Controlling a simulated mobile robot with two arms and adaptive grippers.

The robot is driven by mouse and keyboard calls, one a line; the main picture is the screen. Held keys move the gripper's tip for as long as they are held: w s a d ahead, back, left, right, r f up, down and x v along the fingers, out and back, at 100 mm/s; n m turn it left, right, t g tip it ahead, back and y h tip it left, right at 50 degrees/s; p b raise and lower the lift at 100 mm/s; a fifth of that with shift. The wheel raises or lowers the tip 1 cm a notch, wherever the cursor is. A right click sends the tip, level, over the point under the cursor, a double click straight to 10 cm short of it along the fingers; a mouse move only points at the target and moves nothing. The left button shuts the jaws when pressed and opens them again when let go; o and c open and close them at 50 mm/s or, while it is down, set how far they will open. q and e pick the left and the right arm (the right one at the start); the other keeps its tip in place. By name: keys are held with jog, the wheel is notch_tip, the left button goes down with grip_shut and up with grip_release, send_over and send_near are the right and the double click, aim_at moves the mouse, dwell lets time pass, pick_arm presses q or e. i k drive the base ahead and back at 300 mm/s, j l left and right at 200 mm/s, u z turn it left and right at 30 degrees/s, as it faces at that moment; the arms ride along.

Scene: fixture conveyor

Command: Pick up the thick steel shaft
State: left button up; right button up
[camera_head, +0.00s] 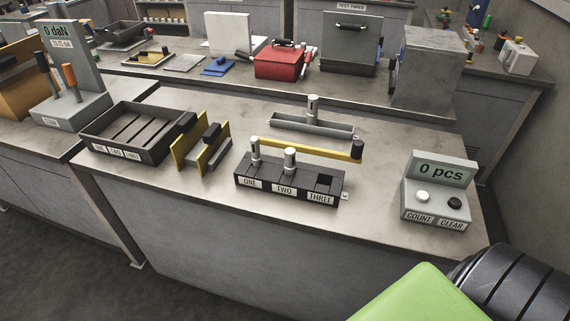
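A black fixture block (262,193) labelled ONE, TWO and THREE sits on the near bench. One upright steel shaft (255,150) stands in slot ONE. Another upright steel shaft (290,160), looking slightly thicker, stands in slot TWO. Slot THREE looks empty. A third upright steel shaft (312,108) stands at a shallow grey tray (290,125) behind the block; its foot is hidden. I cannot tell for sure which shaft is the thick one. Neither of my grippers is in view.
A yellow bar with a black end (315,150) lies behind the block. Yellow plates (182,155) and a dark divided tray (125,152) stand left. A counter box reading "0 pcs" (438,190) stands right. A red toolbox (278,65) sits behind. The bench between block and counter is clear.

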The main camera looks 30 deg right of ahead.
aim_at(312, 102)
jog(key=k+z, duration=0.2)
jog(key=z, duration=0.95)
